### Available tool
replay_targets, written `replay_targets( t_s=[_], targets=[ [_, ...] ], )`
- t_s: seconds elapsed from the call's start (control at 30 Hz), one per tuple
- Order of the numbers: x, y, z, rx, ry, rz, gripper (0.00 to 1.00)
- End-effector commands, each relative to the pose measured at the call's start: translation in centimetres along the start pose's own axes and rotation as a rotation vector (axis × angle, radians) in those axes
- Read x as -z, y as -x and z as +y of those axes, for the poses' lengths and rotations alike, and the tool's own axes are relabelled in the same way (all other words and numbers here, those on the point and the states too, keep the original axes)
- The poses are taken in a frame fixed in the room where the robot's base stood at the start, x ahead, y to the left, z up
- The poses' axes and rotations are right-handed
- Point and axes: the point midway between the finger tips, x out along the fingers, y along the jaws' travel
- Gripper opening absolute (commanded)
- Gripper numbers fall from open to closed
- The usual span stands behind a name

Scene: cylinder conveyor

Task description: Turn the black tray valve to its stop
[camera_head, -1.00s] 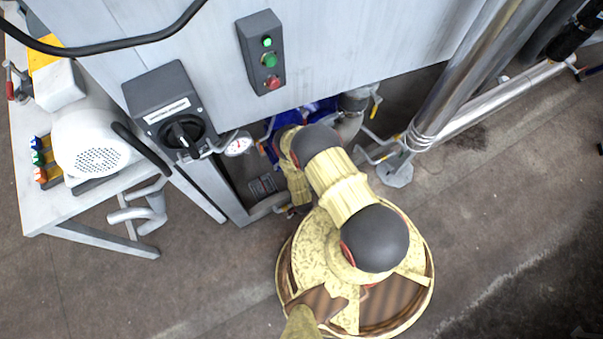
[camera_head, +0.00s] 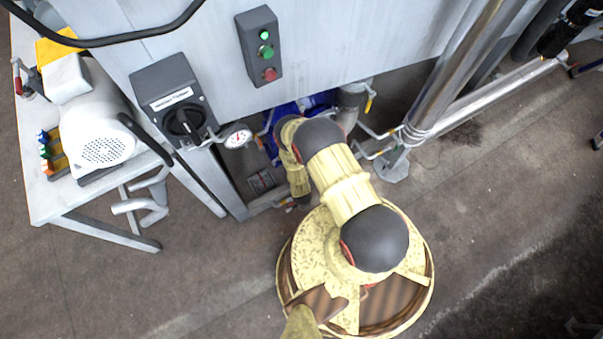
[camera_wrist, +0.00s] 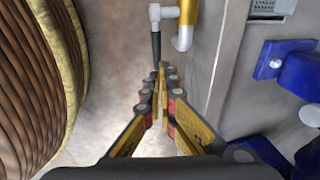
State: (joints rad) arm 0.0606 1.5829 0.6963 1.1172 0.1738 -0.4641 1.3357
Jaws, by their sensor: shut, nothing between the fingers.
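In the wrist view, a black lever-like part (camera_wrist: 156,46) hangs below a pale pipe fitting (camera_wrist: 165,12), next to a yellow pipe with a white end (camera_wrist: 186,30). It may be the black tray valve's handle, but I cannot tell for sure. My gripper (camera_wrist: 163,70) is shut and empty. Its fingertips lie just below the black part in the picture; whether they touch it I cannot tell. In the head view my own arm hides the gripper, and I cannot pick out the tray valve there.
A grey cabinet (camera_head: 340,50) fills the back, with a rotary switch box (camera_head: 172,95) and a dial gauge (camera_head: 238,138) at its left. A bench (camera_head: 50,200) with a white motor (camera_head: 100,140) stands left. Steel pipes (camera_head: 450,70) are at right. Blue parts (camera_wrist: 285,65) lie right of my gripper. Open floor is right.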

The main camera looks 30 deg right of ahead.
Motion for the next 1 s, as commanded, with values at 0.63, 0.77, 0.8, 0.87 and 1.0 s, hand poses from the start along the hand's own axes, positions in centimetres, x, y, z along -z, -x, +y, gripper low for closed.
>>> replay_targets(
  t_s=[0.63, 0.77, 0.8, 0.87, 1.0],
  targets=[
    [0.4, 9.1, 0.2, -0.002, 0.002, -0.001, 0.00],
    [0.4, 9.3, 0.2, -0.002, 0.001, 0.000, 0.00],
    [0.4, 9.2, 0.2, -0.001, 0.001, 0.000, 0.00],
    [0.4, 9.2, 0.2, -0.001, 0.001, 0.000, 0.00],
    [0.4, 9.2, 0.3, -0.002, 0.001, 0.000, 0.00]
  ],
)
